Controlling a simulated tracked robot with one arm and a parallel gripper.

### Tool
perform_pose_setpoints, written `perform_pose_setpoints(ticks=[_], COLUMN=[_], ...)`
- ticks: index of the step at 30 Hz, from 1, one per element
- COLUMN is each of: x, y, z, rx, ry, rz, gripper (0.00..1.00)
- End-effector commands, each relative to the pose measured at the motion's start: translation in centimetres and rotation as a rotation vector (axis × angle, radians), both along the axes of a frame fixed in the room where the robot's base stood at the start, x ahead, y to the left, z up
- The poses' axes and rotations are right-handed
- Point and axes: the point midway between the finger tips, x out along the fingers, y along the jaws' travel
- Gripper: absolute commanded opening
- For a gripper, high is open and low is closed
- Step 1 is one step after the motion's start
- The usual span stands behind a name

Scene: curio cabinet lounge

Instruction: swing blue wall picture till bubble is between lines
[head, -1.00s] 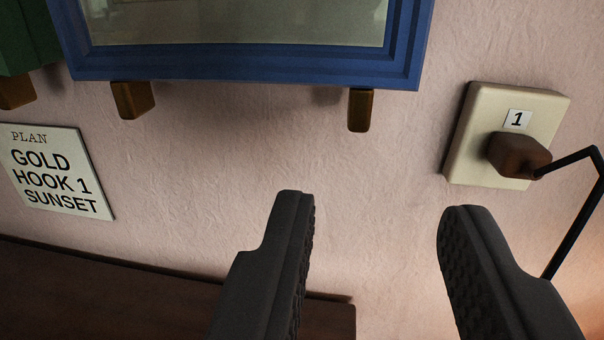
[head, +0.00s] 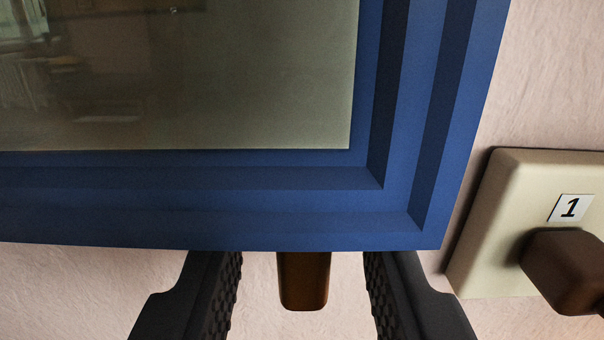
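The blue wall picture (head: 430,130) fills the upper left of the head view. Its lower right corner and part of its glass show. A brown wooden tab (head: 303,282) sticks out below its bottom edge near that corner. My gripper (head: 303,265) is open, with one finger on each side of the tab and a gap on both sides. The fingertips reach up to the frame's bottom edge, and their ends are hidden behind it or meet it; I cannot tell which. No bubble or lines are in view.
A cream wall plate (head: 500,225) marked 1 with a brown knob (head: 568,270) is at the right, close to the frame's corner. The pink textured wall (head: 545,90) is bare above the plate.

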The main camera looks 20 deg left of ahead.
Motion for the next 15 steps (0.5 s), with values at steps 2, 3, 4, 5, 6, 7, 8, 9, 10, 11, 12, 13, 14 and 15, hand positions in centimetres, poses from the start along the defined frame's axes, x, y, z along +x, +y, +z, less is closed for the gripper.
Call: perform_pose_setpoints(ticks=[2,3,4,5,6,7,8,9,10,11,12,13,14,15], x=[0.8,1.1,1.3,1.5,1.7,1.9,2.0,2.1,2.2,2.3,2.3,2.3,2.4,2.4], y=[0.2,0.3,0.4,0.4,0.5,0.6,0.6,0.7,0.7,0.7,0.7,0.7,0.7,0.7], z=[0.0,0.0,0.0,0.0,0.0,0.0,0.1,0.1,0.1,0.1,0.1,0.1,0.2,0.2], rx=[-0.002,-0.002,-0.001,0.0,0.0,0.0,-0.001,-0.001,-0.001,-0.001,0.0,0.0,0.0,0.0], ry=[-0.002,-0.002,0.0,0.0,0.0,0.0,0.0,0.0,-0.001,-0.001,-0.001,-0.001,-0.001,-0.001], rz=[0.0,-0.001,-0.001,-0.001,-0.001,-0.001,-0.001,-0.001,-0.001,-0.001,-0.001,-0.001,-0.001,-0.001], gripper=[0.35,0.35,0.35,0.35,0.35,0.35,0.35,0.35,0.35,0.35,0.35,0.35,0.35,0.35])
